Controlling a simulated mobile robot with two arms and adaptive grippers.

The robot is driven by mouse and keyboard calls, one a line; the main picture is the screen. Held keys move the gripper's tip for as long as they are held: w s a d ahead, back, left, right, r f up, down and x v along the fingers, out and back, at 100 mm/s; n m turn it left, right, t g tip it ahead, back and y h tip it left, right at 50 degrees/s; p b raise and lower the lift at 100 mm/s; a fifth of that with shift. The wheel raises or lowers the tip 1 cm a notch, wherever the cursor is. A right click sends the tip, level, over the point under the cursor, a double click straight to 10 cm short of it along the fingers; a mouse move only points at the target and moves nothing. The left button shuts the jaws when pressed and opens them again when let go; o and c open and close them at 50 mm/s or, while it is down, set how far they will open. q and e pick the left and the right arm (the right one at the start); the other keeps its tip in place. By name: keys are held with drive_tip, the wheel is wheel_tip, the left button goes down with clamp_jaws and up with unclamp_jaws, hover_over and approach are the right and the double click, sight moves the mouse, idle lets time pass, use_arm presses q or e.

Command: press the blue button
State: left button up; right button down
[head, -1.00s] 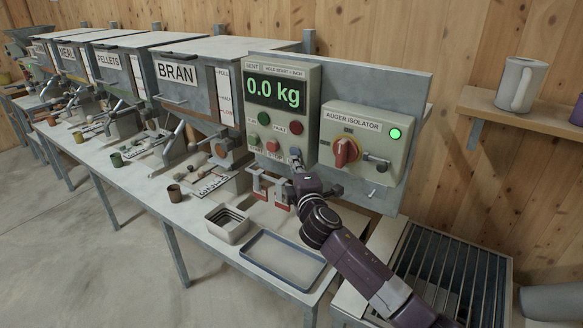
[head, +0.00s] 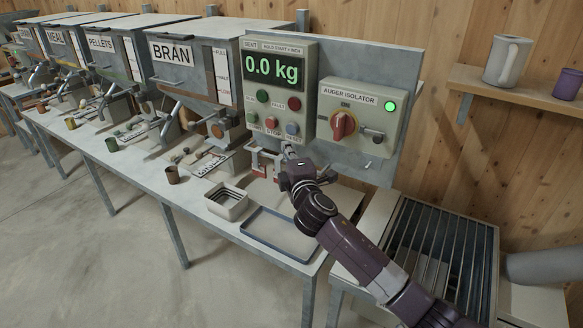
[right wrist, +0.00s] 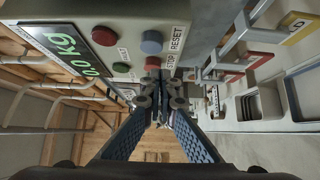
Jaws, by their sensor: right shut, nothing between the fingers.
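The blue button (head: 292,128) is on the lower right of the grey control box (head: 311,60), beside a red button (head: 271,122). In the right wrist view the blue button (right wrist: 151,42) sits by the label RESET, and the red button (right wrist: 152,62) by STOP. My right gripper (head: 288,149) is shut and empty, its tips just below the blue button in the head view. In the right wrist view its fingertips (right wrist: 160,85) meet in front of the panel, clear of the blue button's face. My left gripper is not in view.
The display (head: 273,68) reads 0.0 kg. An auger isolator box (head: 362,112) with a red knob and lit green lamp stands to the right. Below are a blue-rimmed tray (head: 248,236) and a square tin (head: 210,209). Feed hoppers line the left.

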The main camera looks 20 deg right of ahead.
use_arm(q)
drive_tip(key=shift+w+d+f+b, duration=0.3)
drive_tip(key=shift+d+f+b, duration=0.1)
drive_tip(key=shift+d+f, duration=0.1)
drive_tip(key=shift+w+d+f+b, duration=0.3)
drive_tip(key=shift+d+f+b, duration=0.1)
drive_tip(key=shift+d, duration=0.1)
use_arm(e)
drive_tip(key=s, duration=0.7)
drive_tip(key=shift+s+a, duration=0.2)
drive_tip(key=shift+a, duration=0.1)
drive_tip(key=shift+f, duration=0.15)
